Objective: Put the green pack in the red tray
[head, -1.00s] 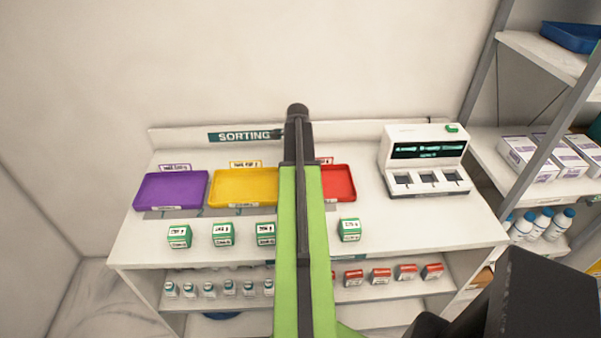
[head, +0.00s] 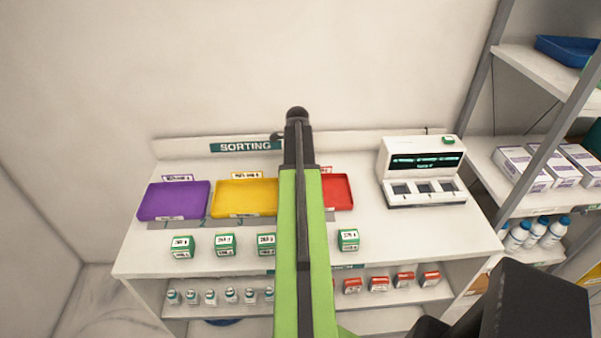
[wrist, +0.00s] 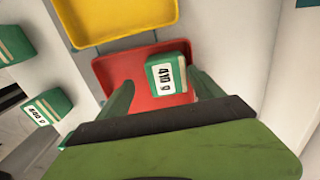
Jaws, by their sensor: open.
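A green pack with a white label (wrist: 168,75) shows in the wrist view between the fingers of my gripper (wrist: 162,80), which is open. The pack is over the right part of the red tray (wrist: 112,70); I cannot tell whether it rests on the tray floor. In the head view the red tray (head: 338,191) is partly hidden behind my arm, and that pack and my gripper are hidden. Several other green packs stand on the counter in front of the trays, one at right (head: 348,240) and others at left (head: 225,245).
A yellow tray (head: 245,198) and a purple tray (head: 174,201) stand left of the red one. A white device (head: 422,172) stands at the counter's right. A shelf rack (head: 530,200) with boxes and bottles is at far right. Small bottles and red packs sit below the counter.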

